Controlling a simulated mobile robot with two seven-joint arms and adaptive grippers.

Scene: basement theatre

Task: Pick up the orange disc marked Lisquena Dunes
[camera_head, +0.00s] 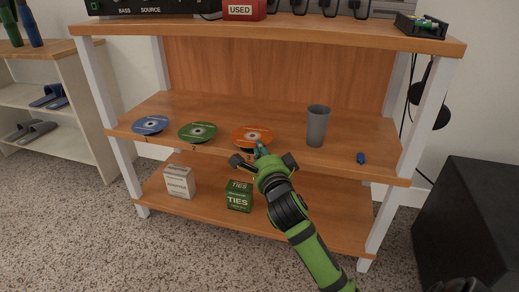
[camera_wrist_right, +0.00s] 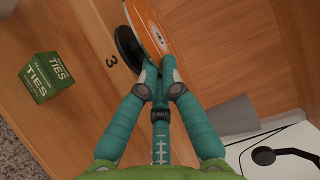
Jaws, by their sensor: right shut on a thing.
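The orange disc (camera_head: 252,134) lies at the front of the middle shelf, right of the green disc; its lettering is too small to read. It also shows at the top of the right wrist view (camera_wrist_right: 152,28), with a black round shape beside it. My right gripper (camera_head: 260,149) reaches the disc's front edge from below right. In the wrist view its teal fingers (camera_wrist_right: 155,75) are closed together on the disc's near rim. The disc appears still at shelf level. My left gripper is not in view.
A blue disc (camera_head: 150,125) and a green disc (camera_head: 198,132) lie to the left on the middle shelf (camera_head: 335,160). A grey cup (camera_head: 318,126) stands to the right, near a small blue object (camera_head: 361,158). A green TIES box (camera_head: 239,197) and a pale box (camera_head: 180,182) stand below.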

